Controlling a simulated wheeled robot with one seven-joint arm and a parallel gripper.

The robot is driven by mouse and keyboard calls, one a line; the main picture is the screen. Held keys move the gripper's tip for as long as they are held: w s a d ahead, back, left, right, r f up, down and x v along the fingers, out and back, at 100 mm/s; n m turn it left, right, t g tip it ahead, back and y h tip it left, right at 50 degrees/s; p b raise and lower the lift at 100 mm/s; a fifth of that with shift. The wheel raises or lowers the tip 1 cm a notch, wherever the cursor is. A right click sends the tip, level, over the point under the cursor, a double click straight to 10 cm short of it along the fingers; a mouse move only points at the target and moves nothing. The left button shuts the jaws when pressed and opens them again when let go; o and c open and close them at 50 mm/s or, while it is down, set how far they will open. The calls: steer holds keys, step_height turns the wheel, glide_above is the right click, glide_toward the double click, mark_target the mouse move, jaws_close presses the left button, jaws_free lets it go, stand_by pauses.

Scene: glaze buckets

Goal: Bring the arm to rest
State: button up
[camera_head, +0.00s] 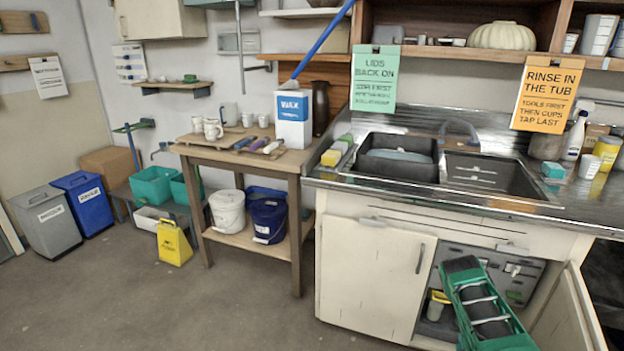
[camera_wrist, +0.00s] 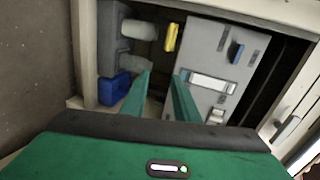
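My green and black arm (camera_head: 485,310) shows at the lower right of the head view, in front of the open cabinet under the sink. Its fingertips are not clear there. In the wrist view my gripper (camera_wrist: 163,80) has two green fingers with a gap between them, and I see nothing held in the gap. The fingers point towards the inside of the cabinet. The arm hides part of the cabinet opening in the head view.
The open cabinet door (camera_head: 568,315) stands close right of my arm, and the shut door (camera_head: 370,275) is left. Inside are a grey panel (camera_wrist: 205,75), a yellow item (camera_wrist: 171,37) and a blue item (camera_wrist: 115,90).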

steer(key=w+a+r+n+g+y, duration=0.1)
steer(key=w+r+n+y, duration=0.15)
steer(key=w+r, duration=0.55)
steer(key=a+r+n+g+y, duration=0.15)
steer(key=r+n, duration=0.25)
steer(key=r, duration=0.7)
steer(key=a+r+n+g, duration=0.2)
steer(key=r+n+g, duration=0.1)
steer(key=r, duration=0.8)
steer(key=s+a+r+n+g, duration=0.2)
steer(key=s+r, duration=0.6)
steer(key=s, duration=0.1)
steer(key=s+a+r+n+g, duration=0.2)
steer(key=s+a+r+g, duration=0.1)
steer(key=s+r, duration=0.55)
steer(key=s+a+r+n+g+y, duration=0.1)
steer(key=s+a+r, duration=0.2)
steer(key=s, duration=0.9)
steer(key=s+a+r+n+g+y, duration=0.1)
steer(key=s+a+r, duration=0.3)
steer(key=s, duration=0.8)
steer(key=shift+s+a+r+g, duration=0.2)
steer(key=shift+s+a+g, duration=0.2)
steer(key=shift+g, duration=0.35)
steer(key=shift+n, duration=0.25)
